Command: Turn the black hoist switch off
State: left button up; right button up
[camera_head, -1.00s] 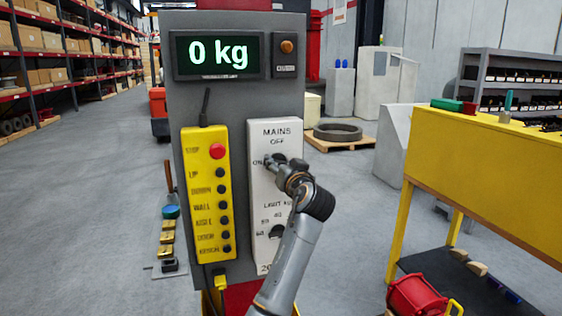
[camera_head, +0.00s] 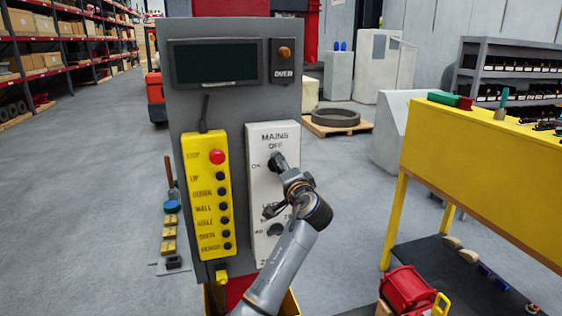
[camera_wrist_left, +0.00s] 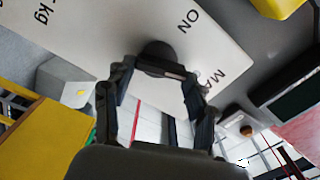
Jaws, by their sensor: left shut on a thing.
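The black switch (camera_head: 279,160) sits on the white MAINS panel (camera_head: 257,190), just below the OFF label and right of the ON label. My left gripper (camera_head: 287,172) is shut on it, and the gripper partly hides it. In the wrist view the round black switch (camera_wrist_left: 160,52) lies between the fingertips of my left gripper (camera_wrist_left: 160,74). A second black knob (camera_head: 274,230) is lower on the panel, partly behind my arm. The display (camera_head: 215,63) at the top of the grey post is dark. My right gripper is not in view.
A yellow button pendant (camera_head: 209,195) with a red STOP button hangs left of the panel. An orange lamp (camera_head: 284,53) is beside the display. A yellow workbench (camera_head: 480,160) stands to the right. Floor between post and bench is mostly clear.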

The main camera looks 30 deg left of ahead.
pick_arm(q)
jog(key=m+p, duration=0.2)
jog(key=m, duration=0.1)
dwell(0.4)
jog(key=o, duration=1.2)
jog(key=shift+w+d+f, duration=0.1)
jog(key=shift+c, duration=0.2)
jog(key=v, duration=1.2)
